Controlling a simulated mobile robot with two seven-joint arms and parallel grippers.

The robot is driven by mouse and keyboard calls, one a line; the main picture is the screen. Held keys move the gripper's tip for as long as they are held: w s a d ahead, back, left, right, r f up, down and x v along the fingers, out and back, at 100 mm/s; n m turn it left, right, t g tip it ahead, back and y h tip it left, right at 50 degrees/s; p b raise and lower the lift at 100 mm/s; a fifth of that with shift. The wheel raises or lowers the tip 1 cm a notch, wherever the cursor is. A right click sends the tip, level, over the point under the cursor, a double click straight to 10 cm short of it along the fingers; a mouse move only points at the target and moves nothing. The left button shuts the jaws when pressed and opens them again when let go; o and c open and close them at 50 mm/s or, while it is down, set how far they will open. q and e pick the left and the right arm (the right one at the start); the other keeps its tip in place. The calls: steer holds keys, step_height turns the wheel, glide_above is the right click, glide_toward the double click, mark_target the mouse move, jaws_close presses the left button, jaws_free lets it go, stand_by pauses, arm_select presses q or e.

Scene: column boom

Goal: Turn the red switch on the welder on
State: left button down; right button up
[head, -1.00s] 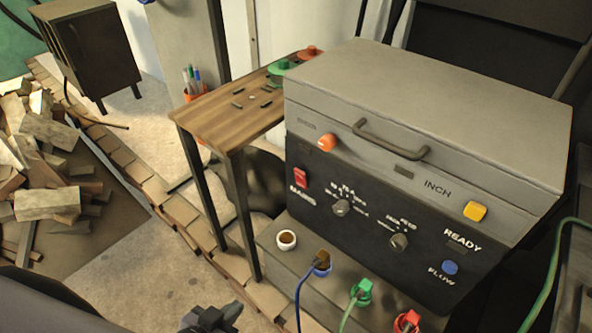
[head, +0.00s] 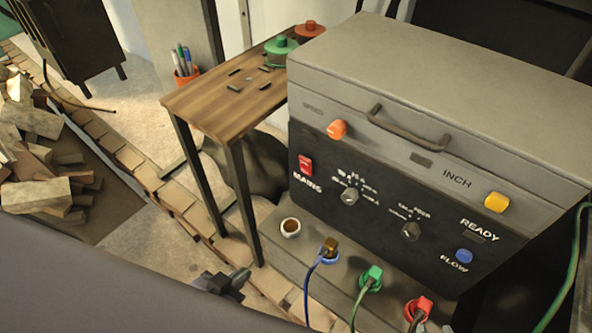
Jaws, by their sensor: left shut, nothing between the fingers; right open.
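The welder (head: 384,213) is a grey box with a dark front panel, standing at the right in the head view. Its red switch (head: 305,165) sits at the panel's left end, above the word MAINS. I cannot tell its on or off position. My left gripper (head: 236,280) is at the lower middle, shut and empty, apart from the welder and well below and to the left of the red switch. My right gripper is out of view.
An orange knob (head: 337,129), a yellow button (head: 496,202) and a blue button (head: 463,256) share the welder's front. Plugs with cables, such as the green one (head: 371,277), stick up below the panel. A wooden side table (head: 222,112) stands at the left.

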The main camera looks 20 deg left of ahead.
arm_select(q)
steer(key=w+r+m+t+h+b, duration=0.4)
steer(key=w+m+t+b, duration=0.4)
steer(key=m, duration=1.1)
steer(key=w+r+b, duration=0.1)
steer(key=w, duration=0.2)
steer(key=shift+w+a+r+h, duration=0.15)
steer(key=shift+w+r+h, duration=0.15)
steer(key=shift+w+r, duration=0.1)
glide_toward(304, 162)
steer(key=x, duration=0.6)
steer(key=shift+w+f, duration=0.1)
steer(key=shift+w, duration=0.3)
